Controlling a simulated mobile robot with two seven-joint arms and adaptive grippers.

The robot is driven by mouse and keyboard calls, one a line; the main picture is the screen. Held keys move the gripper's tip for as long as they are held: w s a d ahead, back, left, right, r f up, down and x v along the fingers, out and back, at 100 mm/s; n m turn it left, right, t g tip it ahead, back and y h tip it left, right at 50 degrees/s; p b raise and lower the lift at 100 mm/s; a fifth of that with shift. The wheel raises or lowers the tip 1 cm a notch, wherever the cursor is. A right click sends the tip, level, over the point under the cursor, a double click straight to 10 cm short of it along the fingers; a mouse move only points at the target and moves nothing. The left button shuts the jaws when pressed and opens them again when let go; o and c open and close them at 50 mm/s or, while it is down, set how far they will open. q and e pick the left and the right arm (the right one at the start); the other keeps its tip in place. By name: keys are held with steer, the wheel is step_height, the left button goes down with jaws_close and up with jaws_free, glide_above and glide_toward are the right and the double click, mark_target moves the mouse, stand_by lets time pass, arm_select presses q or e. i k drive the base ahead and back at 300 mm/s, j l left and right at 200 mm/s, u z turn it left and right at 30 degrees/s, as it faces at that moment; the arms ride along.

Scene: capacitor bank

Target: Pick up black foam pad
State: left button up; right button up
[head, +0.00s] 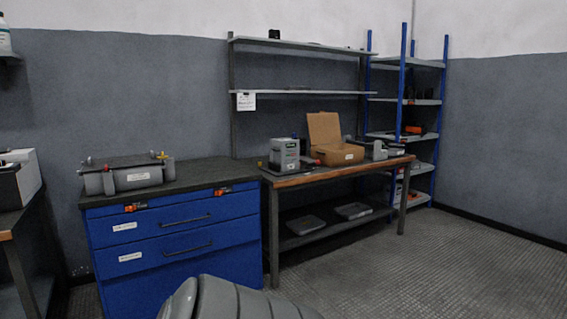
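I cannot clearly make out a black foam pad in the head view. Small dark items (274,34) sit on the top wall shelf, too small to identify. Neither of my grippers is in view. A grey rounded part of my own body shows at the bottom edge.
A blue drawer cabinet (180,240) carries a grey device (130,176). The workbench (300,178) beside it holds a grey unit (284,154) and an open cardboard box (336,155). Blue-post shelving (404,100) stands in the corner. The floor (450,265) at the right is clear.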

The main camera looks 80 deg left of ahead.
mark_target(303, 161)
steer(key=u, duration=2.45)
steer(key=i+j+z, duration=0.15)
steer(key=i+z, duration=0.3)
steer(key=i, duration=0.35)
steer(key=i+l+z, duration=0.15)
steer(key=i+z, duration=0.65)
steer(key=i+j+z, duration=0.1)
steer(key=i+z, duration=0.3)
steer(key=i+u, duration=0.3)
steer(key=i, duration=0.2)
steer(key=i+l+u, duration=0.3)
steer(key=i, duration=0.15)
steer(key=i+l+u, duration=0.3)
steer(key=i, duration=0.15)
